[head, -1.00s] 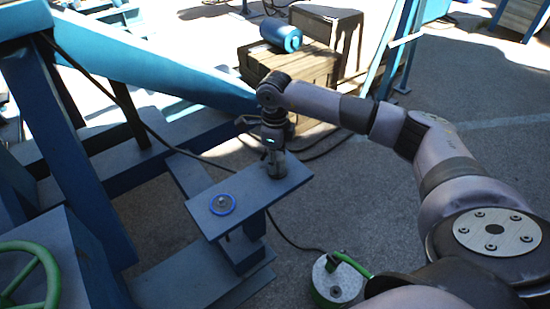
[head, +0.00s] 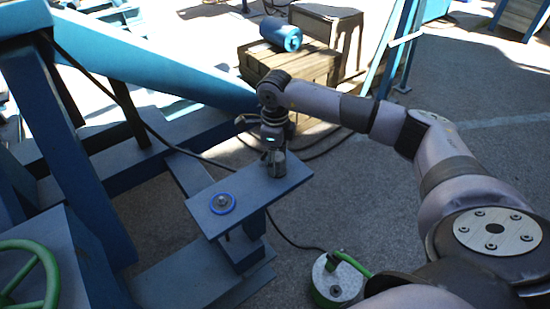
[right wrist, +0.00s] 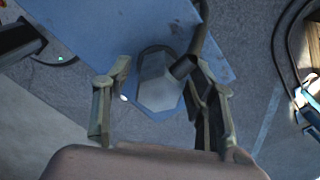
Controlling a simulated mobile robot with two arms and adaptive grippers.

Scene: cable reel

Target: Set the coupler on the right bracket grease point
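The coupler (right wrist: 160,82) is a grey cylinder with a short dark side stub, seen between the fingers in the right wrist view. In the head view it stands at the far end of the blue bracket plate (head: 243,198), mostly hidden by my right gripper (head: 276,170). My right gripper (right wrist: 160,95) points down around it, fingers on both sides with a gap showing at the left finger. A small metal grease point (head: 222,202) in a blue ring sits at the plate's near end, left of the gripper. My left gripper is not in view.
A dark hose (head: 285,232) runs over the ground towards a grey and green pump pot (head: 333,281). A blue frame (head: 150,75) stands at the left, with a green handwheel (head: 40,262) near me. Wooden crates (head: 295,68) carry a blue cylinder behind the arm.

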